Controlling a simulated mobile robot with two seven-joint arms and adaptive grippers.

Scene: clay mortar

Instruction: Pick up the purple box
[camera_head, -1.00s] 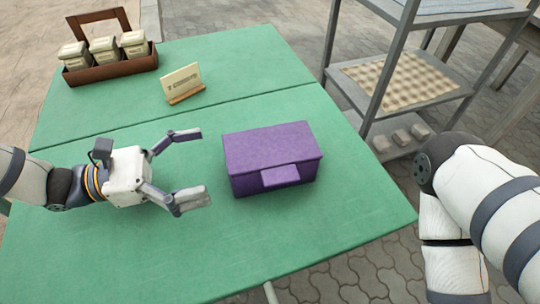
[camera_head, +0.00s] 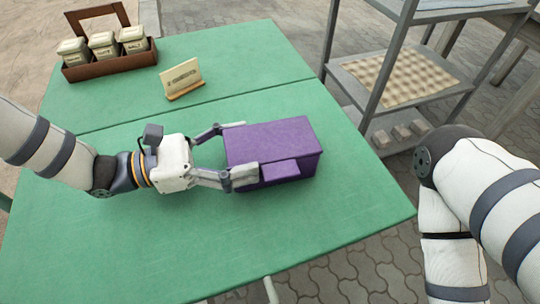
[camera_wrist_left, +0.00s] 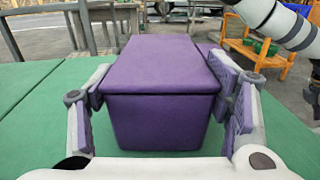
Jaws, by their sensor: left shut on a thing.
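My left gripper (camera_head: 240,152) reaches in from the left and is shut on the box, one finger on the near side and one on the far side. In the left wrist view the box (camera_wrist_left: 162,80) stands between the two finger pads (camera_wrist_left: 162,110). The box appears to rest on the table. My right arm shows at the right edge, but its gripper is out of view.
A brown wooden carrier (camera_head: 110,65) with several labelled tins stands at the far left. A small card on a wooden stand (camera_head: 182,78) is behind the box. A grey shelf rack (camera_head: 365,100) stands past the table's right edge. The table's front is clear.

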